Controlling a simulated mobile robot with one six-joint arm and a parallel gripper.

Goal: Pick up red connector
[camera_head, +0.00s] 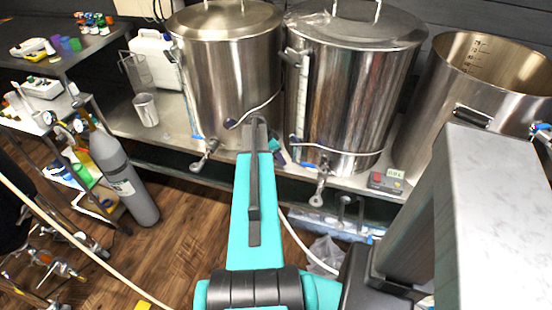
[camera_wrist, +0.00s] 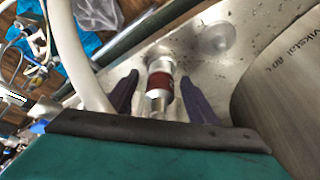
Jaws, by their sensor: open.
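The red connector (camera_wrist: 159,81) shows in the wrist view as a short silver cylinder with a dark red band. It lies on the metal bench between the two dark purple fingers of my gripper (camera_wrist: 157,78). The fingers are open, one on each side, with a visible gap to the connector. The connector's near end is close to my gripper's body. In the head view my teal arm reaches to the bench between two steel kettles and hides the connector there.
A left kettle (camera_head: 228,75) and a middle kettle (camera_head: 350,90), with taps and hoses, stand close on both sides. In the wrist view a pale hose (camera_wrist: 78,62) runs left of the fingers. A small controller box (camera_head: 386,182) sits at the bench edge (camera_head: 345,183).

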